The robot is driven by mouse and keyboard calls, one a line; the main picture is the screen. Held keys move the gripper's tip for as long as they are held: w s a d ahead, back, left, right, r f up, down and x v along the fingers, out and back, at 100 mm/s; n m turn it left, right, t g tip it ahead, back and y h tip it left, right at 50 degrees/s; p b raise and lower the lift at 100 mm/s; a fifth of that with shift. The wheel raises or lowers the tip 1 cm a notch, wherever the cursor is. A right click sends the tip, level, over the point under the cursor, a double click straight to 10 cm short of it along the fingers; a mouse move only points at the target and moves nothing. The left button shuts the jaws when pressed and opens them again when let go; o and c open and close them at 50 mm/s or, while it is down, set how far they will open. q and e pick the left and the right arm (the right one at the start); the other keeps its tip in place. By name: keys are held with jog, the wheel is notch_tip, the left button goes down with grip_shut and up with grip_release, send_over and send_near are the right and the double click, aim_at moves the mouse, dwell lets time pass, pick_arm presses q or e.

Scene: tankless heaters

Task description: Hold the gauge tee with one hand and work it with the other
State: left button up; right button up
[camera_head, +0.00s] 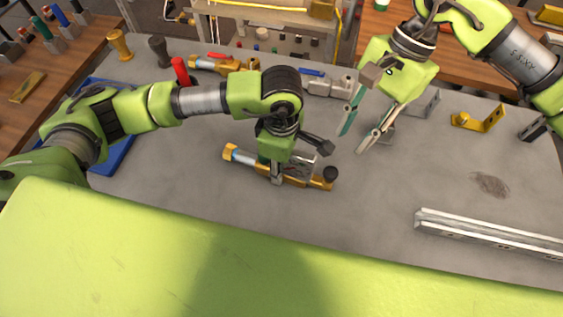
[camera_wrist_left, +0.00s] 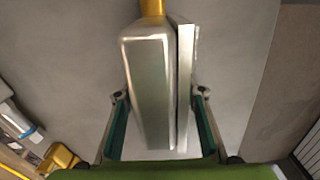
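The gauge tee (camera_head: 244,157) lies on the grey bench in front of me. It has a brass body, a pale blue band, a brass left end and a black round end on the right. My left gripper (camera_head: 280,176) is down over its middle, partly hiding it. In the left wrist view a silver, box-like part (camera_wrist_left: 150,90) with brass beyond fills the space between the fingers of my left gripper (camera_wrist_left: 160,112). Finger contact is not clear. My right gripper (camera_head: 354,143) is open and empty, above the bench to the right of the tee.
A brass valve with a red handle (camera_head: 228,64) and a silver part with a blue lever (camera_head: 335,84) lie behind. A brass bracket (camera_head: 480,119) and a metal rail (camera_head: 490,236) are at right. A blue tray (camera_head: 118,150) is at left. The right-centre bench is clear.

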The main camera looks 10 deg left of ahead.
pick_arm(q)
grip_shut()
dwell(0.8)
